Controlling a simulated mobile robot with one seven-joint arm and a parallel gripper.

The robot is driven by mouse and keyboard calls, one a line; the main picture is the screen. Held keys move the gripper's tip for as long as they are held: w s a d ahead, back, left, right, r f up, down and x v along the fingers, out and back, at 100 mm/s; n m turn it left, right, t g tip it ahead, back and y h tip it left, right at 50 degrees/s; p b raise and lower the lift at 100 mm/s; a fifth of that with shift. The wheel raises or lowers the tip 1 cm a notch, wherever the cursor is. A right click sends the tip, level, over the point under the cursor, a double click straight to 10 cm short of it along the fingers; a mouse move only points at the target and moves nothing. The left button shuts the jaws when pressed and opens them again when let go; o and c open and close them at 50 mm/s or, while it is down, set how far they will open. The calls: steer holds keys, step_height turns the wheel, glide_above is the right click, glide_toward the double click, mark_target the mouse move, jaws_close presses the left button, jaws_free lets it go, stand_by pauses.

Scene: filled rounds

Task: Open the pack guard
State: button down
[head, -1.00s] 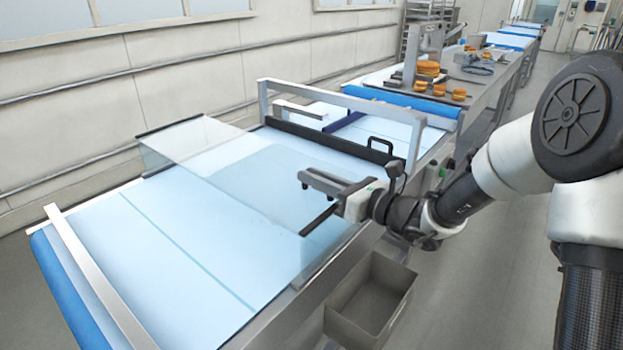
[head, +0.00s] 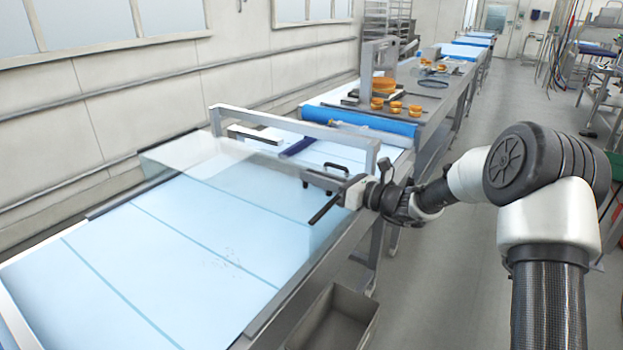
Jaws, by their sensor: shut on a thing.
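The pack guard (head: 265,185) is a clear hood over the pale blue belt, close to the grey cross frame. A dark bar (head: 325,208) shows at its right side, beside my gripper. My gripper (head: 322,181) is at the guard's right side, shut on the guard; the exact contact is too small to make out. A black handle (head: 336,167) shows just behind my gripper, partly hidden by it.
The grey cross frame (head: 290,125) spans the belt (head: 150,260) behind the guard. A grey bin (head: 335,320) stands at the line's right side. Burgers and buns (head: 385,90) lie on the farther table.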

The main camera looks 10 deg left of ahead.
steer(key=c, duration=1.8)
jaws_free()
steer(key=shift+o, duration=0.2)
steer(key=shift+s+d, duration=0.1)
steer(key=v, duration=1.7)
steer(key=shift+p, duration=0.35)
steer(key=shift+s, duration=0.1)
